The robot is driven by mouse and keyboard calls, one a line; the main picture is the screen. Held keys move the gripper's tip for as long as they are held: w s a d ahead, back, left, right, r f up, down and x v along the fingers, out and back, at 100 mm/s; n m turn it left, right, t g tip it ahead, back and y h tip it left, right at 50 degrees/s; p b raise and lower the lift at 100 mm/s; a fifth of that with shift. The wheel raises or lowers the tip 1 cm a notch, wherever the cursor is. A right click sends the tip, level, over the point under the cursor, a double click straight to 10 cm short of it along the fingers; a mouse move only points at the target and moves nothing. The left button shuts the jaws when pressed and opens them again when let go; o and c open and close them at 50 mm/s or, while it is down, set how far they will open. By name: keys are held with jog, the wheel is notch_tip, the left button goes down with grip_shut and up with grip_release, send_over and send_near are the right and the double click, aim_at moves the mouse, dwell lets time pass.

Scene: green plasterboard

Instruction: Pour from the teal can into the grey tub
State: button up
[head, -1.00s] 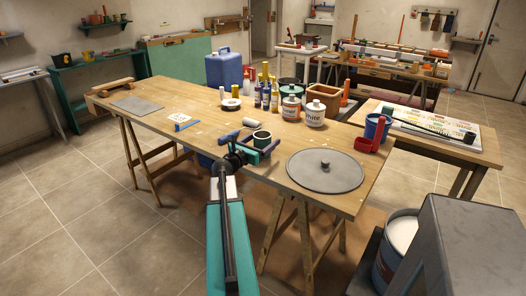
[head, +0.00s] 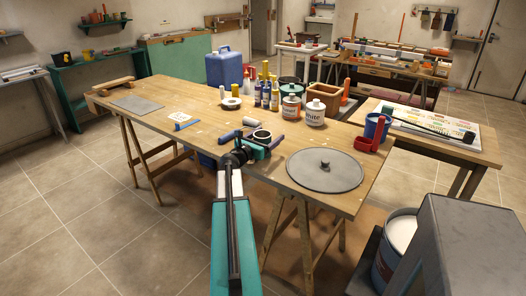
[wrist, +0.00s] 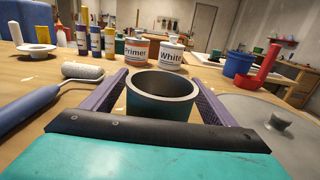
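The teal can (head: 261,135) stands upright and open-topped near the front edge of the wooden table. In the wrist view the can (wrist: 162,100) is between the two purple fingers of my gripper (wrist: 162,90). The fingers lie on either side of it and look spread, with no clear grip on it. My gripper (head: 263,140) also shows low at the table in the head view. I cannot pick out the grey tub with certainty.
A flat grey lid (head: 325,171) with a knob lies right of the can. A paint roller (wrist: 82,73) lies close on the left. Primer (head: 291,108) and White (head: 315,113) jars stand behind. A blue cup (head: 377,126) and red holder (head: 371,141) are at the right.

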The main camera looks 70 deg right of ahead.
jog(key=c, duration=1.7)
jog(key=shift+c, duration=0.2)
jog(key=shift+r, duration=0.1)
jog(key=shift+r, duration=1.5)
jog(key=s+a+r+b, duration=0.1)
jog(key=s+a+b, duration=0.2)
jog(key=a, duration=0.9)
jog(key=shift+s+a+b, duration=0.15)
jog(key=shift+a+b, duration=0.25)
jog(key=b, duration=0.3)
jog(key=shift+a+r, duration=0.15)
jog(key=shift+a, duration=0.05)
jog(key=b, duration=0.4)
jog(key=a+b, duration=0.1)
jog(key=b, duration=0.3)
jog(key=shift+s+a+r, duration=0.1)
jog(key=shift+s+a, duration=0.1)
jog(key=shift+s, duration=0.05)
